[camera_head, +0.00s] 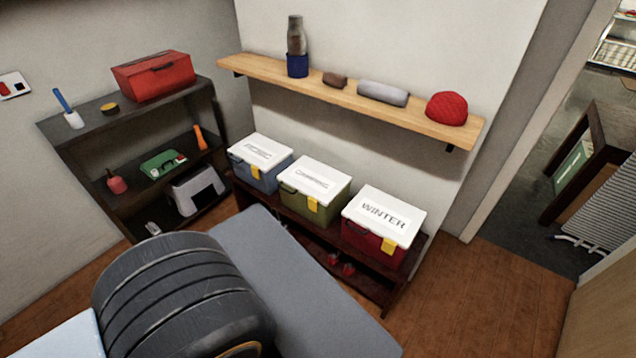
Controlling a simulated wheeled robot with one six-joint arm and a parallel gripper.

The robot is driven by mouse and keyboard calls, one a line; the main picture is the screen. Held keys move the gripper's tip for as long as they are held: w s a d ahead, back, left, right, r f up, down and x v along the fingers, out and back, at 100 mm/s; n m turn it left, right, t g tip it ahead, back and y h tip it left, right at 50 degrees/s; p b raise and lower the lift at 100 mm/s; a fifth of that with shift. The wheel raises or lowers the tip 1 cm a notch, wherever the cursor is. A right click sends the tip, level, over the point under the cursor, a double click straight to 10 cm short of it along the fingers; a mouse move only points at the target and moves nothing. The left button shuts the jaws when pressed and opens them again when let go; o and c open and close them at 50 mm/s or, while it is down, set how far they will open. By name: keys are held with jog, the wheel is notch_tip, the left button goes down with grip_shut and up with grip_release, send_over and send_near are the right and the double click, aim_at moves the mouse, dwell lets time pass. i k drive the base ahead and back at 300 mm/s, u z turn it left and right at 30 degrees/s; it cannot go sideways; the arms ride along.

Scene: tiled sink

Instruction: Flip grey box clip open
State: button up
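The box that comes closest to grey is a blue-grey box (271,178) with a white lid (261,149), at the left end of a row of three on a low dark shelf. Its lid is on, with lettering too small to read. A small yellow clip (256,174) shows at its front, just below the lid edge. I cannot tell whether the clip is fastened. My gripper is not in view.
A green box (325,211) and a red box (362,240) marked WINTER stand to its right. A wooden wall shelf (413,113) hangs above. A dark ribbed thing like a tyre (170,290) blocks the lower left. Wooden floor (470,310) is clear at right.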

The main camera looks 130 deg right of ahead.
aim_at(256, 172)
jog(key=z, duration=1.1)
jog(key=i, duration=0.8)
jog(key=z, duration=4)
